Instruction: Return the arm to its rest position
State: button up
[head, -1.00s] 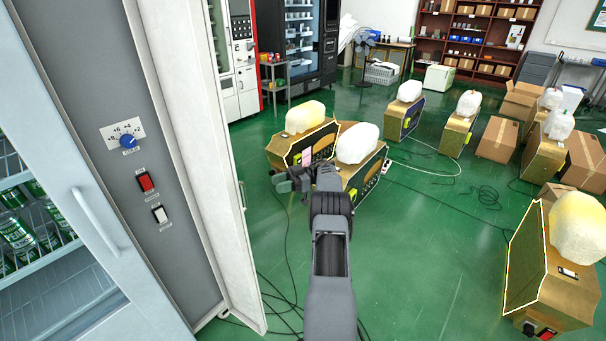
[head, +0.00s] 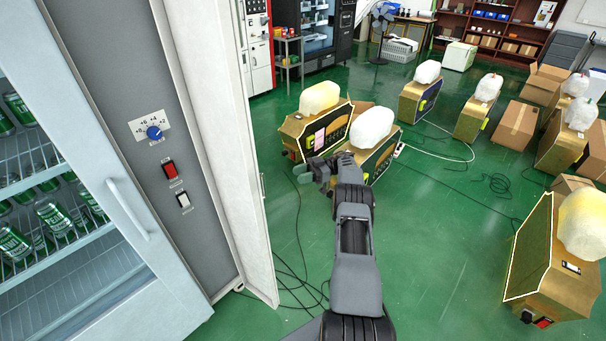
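My gripper (head: 309,172) is at the end of my arm, which reaches up and forward over the green floor in the middle of the head view. The other machine (head: 385,157) has a white container on top. The gripper seems empty, but its fingers are too small and dark to tell how far apart they are.
A fridge (head: 128,205) with green cans and a grey control panel (head: 130,110) stands close on the left, its white side panel (head: 222,150) near my arm. More machines and cardboard boxes (head: 515,125) stand at the right. Black cables (head: 300,285) lie on the floor. Open floor (head: 450,240) lies to the right.

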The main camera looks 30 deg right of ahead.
dwell(0.3)
jog(key=w+d+f+m+t+h, duration=0.4)
jog(key=w+d+m+t+h, duration=0.55)
jog(key=w+t+h, duration=0.3)
jog(key=s+r+m+g+h, duration=0.6)
jog(key=s+m+h, duration=0.15)
jog(key=h, duration=0.25)
jog(key=s+a+r+g+y, duration=0.1)
jog(key=s+a+r, duration=0.3)
jog(key=s+a, duration=0.6)
jog(key=s+a+r+g+y+b, duration=0.1)
jog(key=s+a+r, duration=0.3)
jog(key=s+a, duration=0.6)
jog(key=s+a+r+g+y+b, duration=0.1)
jog(key=s+a+r, duration=0.4)
jog(key=s+a, duration=0.5)
jog(key=s+g+y, duration=0.1)
jog(key=s, duration=0.2)
jog(key=shift+s+a+n+y, duration=0.15)
jog(key=shift+s+n+y, duration=0.2)
jog(key=shift+s+n, duration=0.05)
